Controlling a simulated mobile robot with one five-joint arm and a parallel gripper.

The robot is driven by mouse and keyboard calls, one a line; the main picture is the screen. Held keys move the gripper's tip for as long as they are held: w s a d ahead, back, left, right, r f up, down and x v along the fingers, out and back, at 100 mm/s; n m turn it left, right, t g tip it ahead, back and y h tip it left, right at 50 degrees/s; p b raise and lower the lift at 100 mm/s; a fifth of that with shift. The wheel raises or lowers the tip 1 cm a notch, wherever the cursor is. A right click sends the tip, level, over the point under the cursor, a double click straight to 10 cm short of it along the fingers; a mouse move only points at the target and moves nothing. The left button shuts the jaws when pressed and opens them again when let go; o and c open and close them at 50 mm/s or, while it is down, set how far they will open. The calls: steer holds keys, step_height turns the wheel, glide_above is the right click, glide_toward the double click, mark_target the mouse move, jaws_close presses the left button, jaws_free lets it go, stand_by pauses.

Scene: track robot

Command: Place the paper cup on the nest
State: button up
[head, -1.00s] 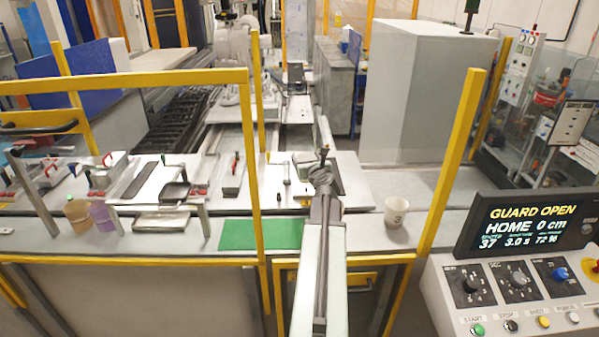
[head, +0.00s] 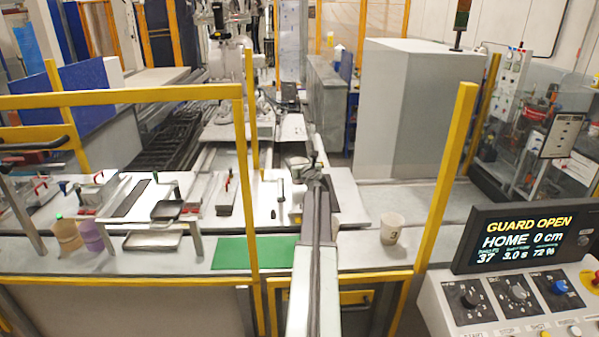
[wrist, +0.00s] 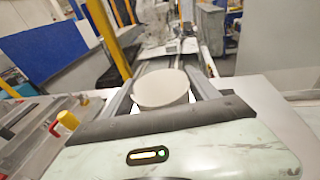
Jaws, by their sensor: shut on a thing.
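A pale paper cup (wrist: 162,90) sits between the two fingers of my gripper (wrist: 160,85) in the wrist view, and they are shut on it. Its rounded top faces the camera, and its lower part is hidden by my gripper body. In the head view my arm reaches out over the bench and hides most of my gripper. A pale rounded shape beside the arm's end (head: 297,162) may be the held cup. I cannot tell which fixture is the nest. A second pale cup (head: 392,229), marked 3, stands upright on the bench to the right of my arm.
A green mat (head: 255,252) lies on the bench left of my arm. Yellow guard posts (head: 448,170) frame the opening. A control panel (head: 525,240) stands at right.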

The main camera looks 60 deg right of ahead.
steer(key=shift+w+d, duration=0.15)
steer(key=shift+w, duration=0.05)
steer(key=f+b, duration=0.4)
steer(key=shift+w+d, duration=0.15)
steer(key=shift+w, duration=0.05)
steer(key=shift+r, duration=0.2)
steer(key=shift+f, duration=0.2)
steer(key=o, duration=1.4)
steer(key=shift+r, duration=0.1)
steer(key=shift+r+p, duration=0.3)
steer(key=shift+p, duration=0.1)
steer(key=v, duration=0.4)
steer(key=p+v, duration=0.1)
steer(key=v, duration=0.7)
steer(key=shift+f, duration=0.25)
